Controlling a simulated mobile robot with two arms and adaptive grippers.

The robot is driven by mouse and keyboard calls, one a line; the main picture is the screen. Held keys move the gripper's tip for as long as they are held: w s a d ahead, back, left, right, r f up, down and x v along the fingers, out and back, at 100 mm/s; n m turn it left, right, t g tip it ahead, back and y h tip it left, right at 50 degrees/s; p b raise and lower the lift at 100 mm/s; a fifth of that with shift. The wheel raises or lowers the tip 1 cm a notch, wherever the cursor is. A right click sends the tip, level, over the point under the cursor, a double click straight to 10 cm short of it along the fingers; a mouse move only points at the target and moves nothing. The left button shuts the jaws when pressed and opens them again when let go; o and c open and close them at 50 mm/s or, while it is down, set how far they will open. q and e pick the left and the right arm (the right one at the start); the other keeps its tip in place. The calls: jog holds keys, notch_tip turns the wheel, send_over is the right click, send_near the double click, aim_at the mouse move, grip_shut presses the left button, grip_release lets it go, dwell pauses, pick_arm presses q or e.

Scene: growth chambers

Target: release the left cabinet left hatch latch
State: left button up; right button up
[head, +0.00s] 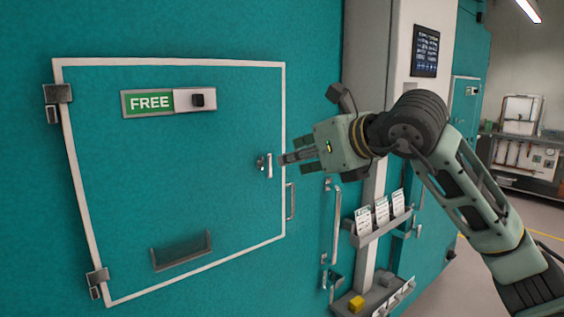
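The hatch (190,200) is a teal door in a white frame, shut, with hinges on its left edge. A green "FREE" sign (150,102) with a dark knob beside it is near its top. The small metal latch (264,166) is at the hatch's right edge. My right gripper (308,127) comes in from the right, fingers pointing left. One finger is spread upward, apart from the lower fingers, and nothing is between them. The lower fingertips are just right of the latch; I cannot tell whether they touch it. My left gripper is out of view.
A slim handle (290,201) is below the latch, close to the gripper. A grey post (376,60) with card holders (382,232) and a low tray (370,300) stands behind my arm. A bench (520,172) is at far right. Open floor lies at lower right.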

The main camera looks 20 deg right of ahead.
jog(key=shift+v, duration=1.35)
